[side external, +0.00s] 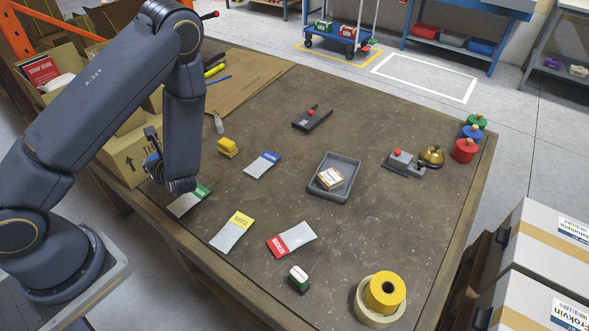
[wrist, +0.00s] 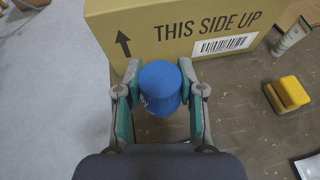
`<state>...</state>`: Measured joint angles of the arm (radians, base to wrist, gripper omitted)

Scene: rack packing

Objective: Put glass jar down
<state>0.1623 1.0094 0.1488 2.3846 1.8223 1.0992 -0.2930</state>
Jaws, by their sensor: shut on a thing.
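My gripper (wrist: 159,76) is shut on a blue, round-topped object (wrist: 160,88), which I take for the glass jar. Its two fingers press on the left and right sides of it. No clear glass shows, and its base is hidden, so I cannot tell if it touches the table. In the side external view my gripper (side external: 153,150) is at the table's left edge, close by the cardboard box, and my arm hides most of what it holds.
The cardboard box (wrist: 190,30) marked THIS SIDE UP stands just beyond the held object. A yellow block (wrist: 287,94) and a tube (wrist: 291,37) are to the right. Several coloured-end packets, including a green-ended one (side external: 188,201), lie nearby. A grey tray (side external: 346,168) sits mid-table.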

